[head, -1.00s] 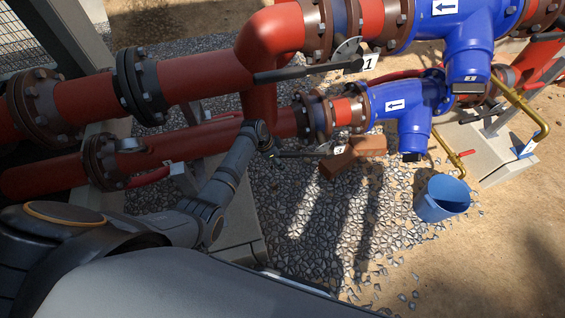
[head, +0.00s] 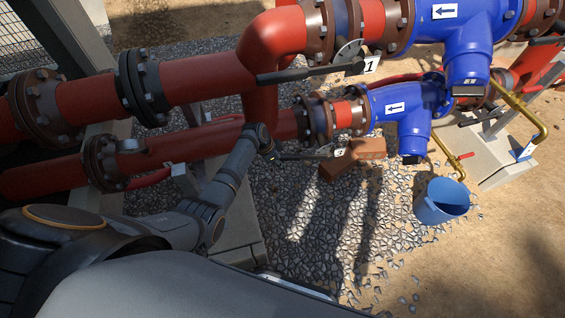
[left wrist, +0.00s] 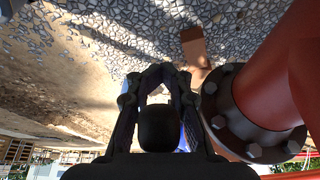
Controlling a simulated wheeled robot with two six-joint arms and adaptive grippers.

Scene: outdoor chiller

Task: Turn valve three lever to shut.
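Valve three's lever (head: 303,156) is a thin dark handle on the lower, smaller red pipe. It points left in the picture from the white tag marked 3 (head: 340,153). My left gripper (head: 273,155) is at the lever's free left end, touching or very close to it; I cannot tell which. In the left wrist view, the left gripper's fingers (left wrist: 160,70) come together at their tips. No lever can be made out between them. The lever's end is partly hidden by the gripper in the head view. My right gripper is not in view.
Valve one's larger lever (head: 310,72) with tag 1 (head: 371,65) lies just above. Bricks (head: 352,157) sit behind lever three. Red pipes (head: 205,77) with bolted flanges run close to my arm. A blue bucket (head: 440,201) stands right. The gravel below is open.

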